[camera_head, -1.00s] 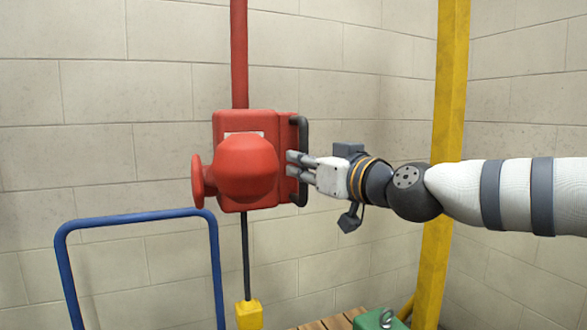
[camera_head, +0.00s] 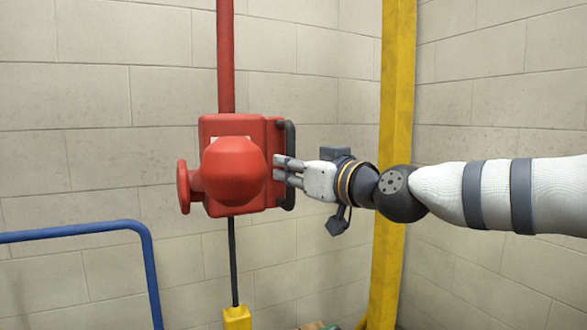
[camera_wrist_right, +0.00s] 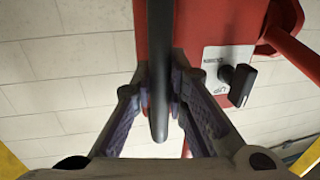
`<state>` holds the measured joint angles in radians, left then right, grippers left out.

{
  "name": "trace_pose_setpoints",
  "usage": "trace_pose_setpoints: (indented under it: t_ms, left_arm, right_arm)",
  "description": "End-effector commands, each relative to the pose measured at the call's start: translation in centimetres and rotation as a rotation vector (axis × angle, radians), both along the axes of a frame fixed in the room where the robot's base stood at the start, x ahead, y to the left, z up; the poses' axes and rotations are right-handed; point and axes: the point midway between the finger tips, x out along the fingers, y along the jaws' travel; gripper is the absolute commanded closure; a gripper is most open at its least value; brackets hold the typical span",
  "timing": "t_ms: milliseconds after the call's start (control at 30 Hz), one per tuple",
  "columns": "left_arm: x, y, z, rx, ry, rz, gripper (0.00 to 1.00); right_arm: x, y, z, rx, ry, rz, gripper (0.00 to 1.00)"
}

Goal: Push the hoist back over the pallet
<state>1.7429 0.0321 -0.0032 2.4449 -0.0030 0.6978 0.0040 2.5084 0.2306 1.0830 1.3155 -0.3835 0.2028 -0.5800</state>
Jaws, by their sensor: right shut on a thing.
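The red hoist (camera_head: 232,168) hangs from a red vertical bar (camera_head: 226,60) in the middle of the head view. A dark upright handle (camera_head: 289,140) is on its right side. My right gripper (camera_head: 284,172) is shut on this handle. In the right wrist view the handle (camera_wrist_right: 158,70) runs between the two fingers, with the red hoist body (camera_wrist_right: 210,25) behind. A sliver of what looks like the wooden pallet (camera_head: 312,326) shows at the bottom edge, right of the hoist; most of it is out of view. My left gripper is not in view.
A dark rod below the hoist ends in a yellow block (camera_head: 237,318). A yellow post (camera_head: 393,110) stands behind my right wrist. A blue rail (camera_head: 148,250) is at lower left. Block walls close the back and right. A black knob (camera_wrist_right: 238,84) is on the hoist's label.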

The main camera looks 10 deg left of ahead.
Motion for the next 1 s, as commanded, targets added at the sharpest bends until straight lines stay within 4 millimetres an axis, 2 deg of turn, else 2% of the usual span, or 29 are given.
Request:
trace_pose_setpoints:
  t_ms: [267,300,367,733,867,1000]
  left_arm:
    - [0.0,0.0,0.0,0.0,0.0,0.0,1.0]
    - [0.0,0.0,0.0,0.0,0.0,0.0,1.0]
    - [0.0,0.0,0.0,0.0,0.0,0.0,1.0]
    - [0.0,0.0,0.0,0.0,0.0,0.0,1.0]
    - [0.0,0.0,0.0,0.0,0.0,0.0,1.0]
    - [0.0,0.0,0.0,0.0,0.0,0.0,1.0]
  right_arm:
    - [0.0,0.0,0.1,-0.001,-0.002,0.0,1.0]
    - [0.0,0.0,0.1,0.0,-0.001,0.0,0.8]
    - [0.0,0.0,0.1,0.0,-0.001,0.0,0.66]
    - [-0.5,-0.6,0.1,-0.002,-0.002,0.0,0.65]
    - [-2.4,-2.6,0.2,-0.001,-0.002,-0.001,0.65]
    - [-5.2,-5.4,0.2,0.0,-0.001,-0.001,0.65]
